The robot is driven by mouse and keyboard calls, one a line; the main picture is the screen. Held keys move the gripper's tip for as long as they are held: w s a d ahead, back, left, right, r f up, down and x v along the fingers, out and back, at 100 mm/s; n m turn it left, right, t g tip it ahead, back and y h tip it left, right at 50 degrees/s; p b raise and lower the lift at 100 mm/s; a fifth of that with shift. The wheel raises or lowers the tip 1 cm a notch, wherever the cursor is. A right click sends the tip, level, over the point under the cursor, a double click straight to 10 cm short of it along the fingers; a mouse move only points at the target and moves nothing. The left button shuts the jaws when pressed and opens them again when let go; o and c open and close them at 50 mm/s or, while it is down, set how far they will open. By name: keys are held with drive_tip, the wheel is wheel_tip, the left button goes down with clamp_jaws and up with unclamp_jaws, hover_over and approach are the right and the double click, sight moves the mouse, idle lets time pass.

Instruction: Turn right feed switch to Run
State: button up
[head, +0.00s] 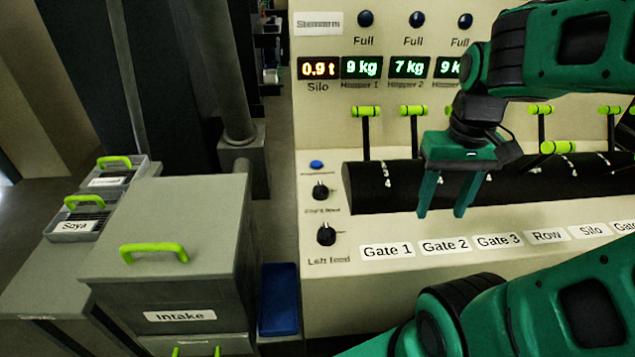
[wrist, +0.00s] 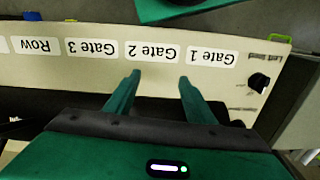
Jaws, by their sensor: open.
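No switch labelled right feed shows in either view; the right part of the panel is cut off or behind my arm. A black knob, the left feed switch (head: 326,234), sits at the panel's left end above its "Left feed" label. It also shows upside down at the right of the wrist view (wrist: 258,83). My gripper (head: 441,212) is open and empty, fingers pointing down, in front of the black drum and above the Gate 2 label. In the wrist view its fingers (wrist: 160,78) are apart, over the strip near Gate 1 and Gate 2.
Green-handled levers (head: 411,111) stand along the black drum (head: 375,188). Another black knob (head: 320,190) and a blue button (head: 316,165) sit above the left feed switch. A grey Intake box (head: 165,285) and a blue bin (head: 279,300) stand to the left.

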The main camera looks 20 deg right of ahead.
sight(320, 185)
drive_tip(key=w+a+r+n, duration=0.1)
drive_tip(key=w+a+n, duration=0.1)
drive_tip(key=w, duration=0.2)
drive_tip(key=w+a+r+n, duration=0.1)
drive_tip(key=w+a+n, duration=0.1)
drive_tip(key=w, duration=0.2)
drive_tip(key=w+a+r+n, duration=0.1)
drive_tip(key=w+a+n, duration=0.1)
drive_tip(key=w+n, duration=0.1)
drive_tip(key=shift+w+r, duration=0.3)
drive_tip(key=shift+w, duration=0.1)
drive_tip(key=w+a+r+n, duration=0.2)
drive_tip(key=w+a+n, duration=0.55)
drive_tip(key=a, duration=0.25)
drive_tip(key=f, duration=0.7)
drive_tip(key=w+f, duration=0.1)
drive_tip(key=f, duration=0.3)
drive_tip(key=shift+a, duration=0.15)
drive_tip(key=shift+r, duration=0.1)
drive_tip(key=c, duration=1.1)
